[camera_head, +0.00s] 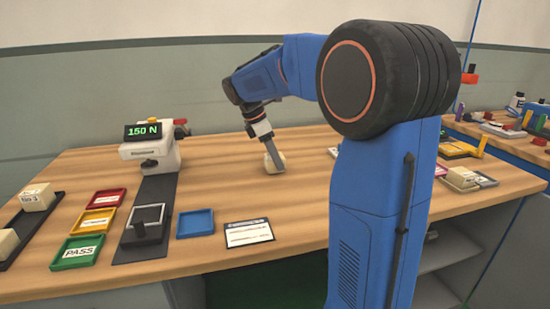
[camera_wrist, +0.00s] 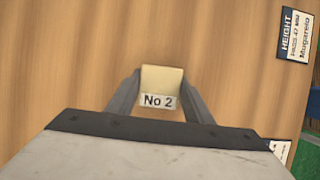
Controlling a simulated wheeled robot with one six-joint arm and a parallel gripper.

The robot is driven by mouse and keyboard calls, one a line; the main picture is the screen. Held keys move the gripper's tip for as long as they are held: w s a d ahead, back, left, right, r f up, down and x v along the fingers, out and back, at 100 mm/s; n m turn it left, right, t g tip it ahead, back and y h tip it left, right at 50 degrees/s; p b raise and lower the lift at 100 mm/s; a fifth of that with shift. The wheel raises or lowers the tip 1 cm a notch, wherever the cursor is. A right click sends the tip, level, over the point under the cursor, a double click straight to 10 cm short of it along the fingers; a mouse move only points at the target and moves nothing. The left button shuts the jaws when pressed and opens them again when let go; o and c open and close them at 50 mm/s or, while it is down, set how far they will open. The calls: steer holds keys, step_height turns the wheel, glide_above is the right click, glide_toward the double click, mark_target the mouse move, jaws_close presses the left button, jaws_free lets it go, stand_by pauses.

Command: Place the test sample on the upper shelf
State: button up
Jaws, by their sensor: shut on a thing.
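The test sample is a small cream block (camera_head: 275,163) over the middle of the wooden table. In the wrist view the block (camera_wrist: 162,78) has a label reading "No 2" and sits between the two fingers. My gripper (camera_head: 274,158) points down and is shut on the block; it also shows in the wrist view (camera_wrist: 161,84). I cannot tell whether the block touches the table or is slightly above it. Grey shelving under the right part of the table shows an upper shelf (camera_head: 447,250) and a lower one (camera_head: 434,294), partly hidden by my arm.
A press with a "150 N" display (camera_head: 150,148) stands at the left. Red (camera_head: 107,197), yellow (camera_head: 93,222), green (camera_head: 77,252) and blue (camera_head: 195,223) trays lie near it, with a label card (camera_head: 249,233). More blocks (camera_head: 462,178) sit at the right.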

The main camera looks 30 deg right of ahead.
steer(key=o, duration=0.7)
steer(key=shift+f, duration=0.15)
steer(key=o, duration=0.3)
